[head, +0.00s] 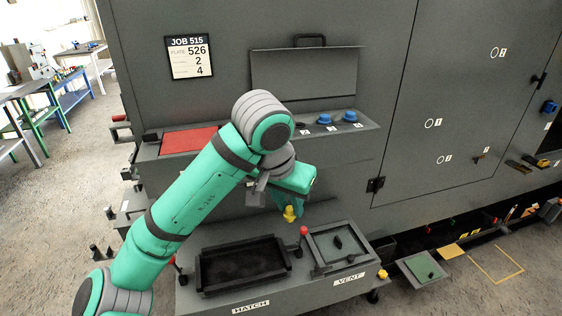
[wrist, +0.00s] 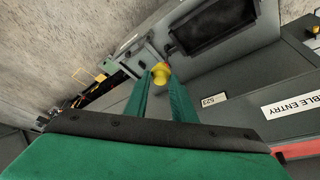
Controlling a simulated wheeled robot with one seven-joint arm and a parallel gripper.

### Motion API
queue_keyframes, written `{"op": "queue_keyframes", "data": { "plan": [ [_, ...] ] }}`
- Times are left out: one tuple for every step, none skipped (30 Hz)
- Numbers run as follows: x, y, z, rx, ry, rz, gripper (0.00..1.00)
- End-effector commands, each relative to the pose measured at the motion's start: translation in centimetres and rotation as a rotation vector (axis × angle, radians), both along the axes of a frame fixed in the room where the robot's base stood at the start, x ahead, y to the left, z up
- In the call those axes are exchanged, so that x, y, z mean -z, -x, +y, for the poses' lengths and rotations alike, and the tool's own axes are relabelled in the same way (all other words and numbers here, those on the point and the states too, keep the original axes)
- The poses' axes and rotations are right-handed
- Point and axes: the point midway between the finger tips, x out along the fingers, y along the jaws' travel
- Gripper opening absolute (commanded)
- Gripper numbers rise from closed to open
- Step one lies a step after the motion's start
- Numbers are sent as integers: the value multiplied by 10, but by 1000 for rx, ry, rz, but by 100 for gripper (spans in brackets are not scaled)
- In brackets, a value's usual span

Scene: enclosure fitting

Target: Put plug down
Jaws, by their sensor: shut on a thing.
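The plug is a small yellow piece (head: 290,213) held at the tip of my gripper (head: 288,206) in the head view. In the wrist view the yellow plug (wrist: 161,74) sits between the two green fingertips of my gripper (wrist: 160,80). My gripper is shut on it. It hangs in front of the grey enclosure wall, above the back edge of the low bench with the hatch and vent frames. The plug appears clear of the bench. Its lower end is hard to make out.
The HATCH frame (head: 204,271) with a dark recess and the VENT frame (head: 318,263) lie below. A shelf with a red panel (head: 188,140) and blue knobs (head: 325,119) juts out above. A green plate (head: 424,268) lies at lower right.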

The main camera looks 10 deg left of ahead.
Motion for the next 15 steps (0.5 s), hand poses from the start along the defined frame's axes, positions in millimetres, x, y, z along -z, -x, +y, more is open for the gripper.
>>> {"op": "queue_keyframes", "data": {
  "plan": [
    [23, 1, -5, -7, 6, 5, 0],
    [35, 1, -7, -14, 7, 3, 0],
    [51, 1, -11, -23, 9, 3, 0],
    [62, 1, -13, -31, 9, 2, 0],
    [74, 1, -15, -37, 10, 1, 0],
    [90, 1, -18, -47, 11, 2, 0],
    [101, 1, -20, -53, 12, 1, 0],
    [113, 1, -22, -61, 13, 1, 0],
    [128, 1, -26, -70, 14, 1, 0],
    [140, 1, -28, -77, 16, 2, 0],
    [151, 1, -30, -83, 16, 1, 0],
    [166, 1, -33, -91, 19, 0, 0],
    [177, 1, -35, -98, 20, 0, 0],
    [188, 1, -38, -105, 22, -1, 0],
    [203, 1, -40, -115, 23, 0, 0]
  ]
}}
